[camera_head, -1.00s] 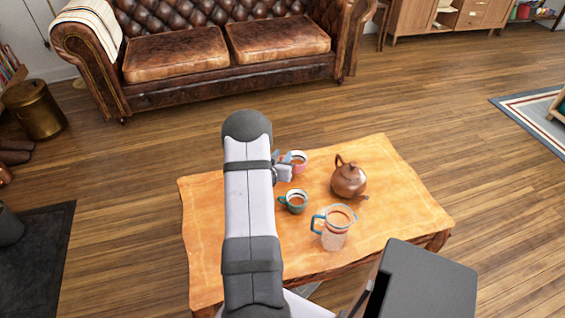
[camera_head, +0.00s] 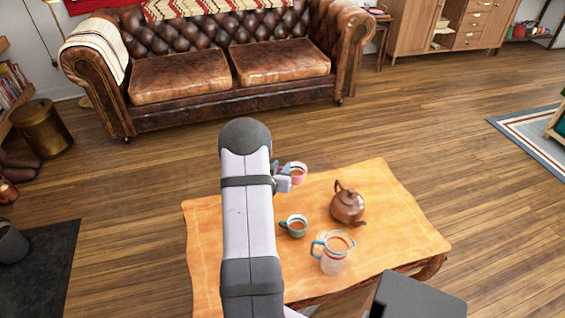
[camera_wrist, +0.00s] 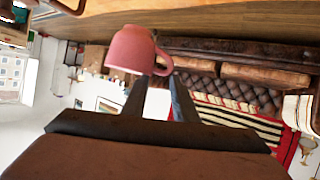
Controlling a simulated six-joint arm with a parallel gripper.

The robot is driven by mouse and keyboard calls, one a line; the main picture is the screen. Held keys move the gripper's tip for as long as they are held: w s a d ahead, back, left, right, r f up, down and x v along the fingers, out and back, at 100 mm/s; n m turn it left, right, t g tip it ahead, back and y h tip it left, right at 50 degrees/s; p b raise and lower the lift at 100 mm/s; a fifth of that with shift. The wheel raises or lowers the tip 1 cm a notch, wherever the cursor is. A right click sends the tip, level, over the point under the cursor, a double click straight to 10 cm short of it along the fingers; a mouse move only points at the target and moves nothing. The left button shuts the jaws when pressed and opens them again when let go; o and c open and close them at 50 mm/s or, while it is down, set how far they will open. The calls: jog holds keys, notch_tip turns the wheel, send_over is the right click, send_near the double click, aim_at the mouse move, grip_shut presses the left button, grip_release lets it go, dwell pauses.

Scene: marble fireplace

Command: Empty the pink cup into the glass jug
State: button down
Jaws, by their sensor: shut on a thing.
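The pink cup (camera_head: 299,175) is near the table's far edge in the head view, with brown liquid visible inside. My gripper (camera_head: 281,178) is at its left side, shut on it. In the wrist view the pink cup (camera_wrist: 132,50) shows at the tips of my gripper (camera_wrist: 160,90), its handle by the fingers. I cannot tell whether the cup touches the table or is held just above it. The glass jug (camera_head: 332,256) stands upright near the table's front right, with a blue handle on its left and brownish contents.
A green cup (camera_head: 294,226) with brown liquid stands between the pink cup and the jug. A copper teapot (camera_head: 347,205) stands to the right. The wooden table (camera_head: 395,235) is clear at its right side. A leather sofa (camera_head: 230,70) is behind.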

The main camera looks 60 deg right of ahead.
jog(key=s+r+m+g+p, duration=0.6)
jog(key=s+g+p, duration=0.15)
jog(key=p, duration=0.45)
jog(key=s+a+r+m+g+y, duration=0.1)
jog(key=s+a+m+g+y, duration=0.5)
jog(key=s, duration=0.5)
jog(key=shift+s+a+r+m+y, duration=0.2)
jog(key=shift+s+a+m+y, duration=0.15)
jog(key=shift+m, duration=0.75)
jog(key=shift+g, duration=0.25)
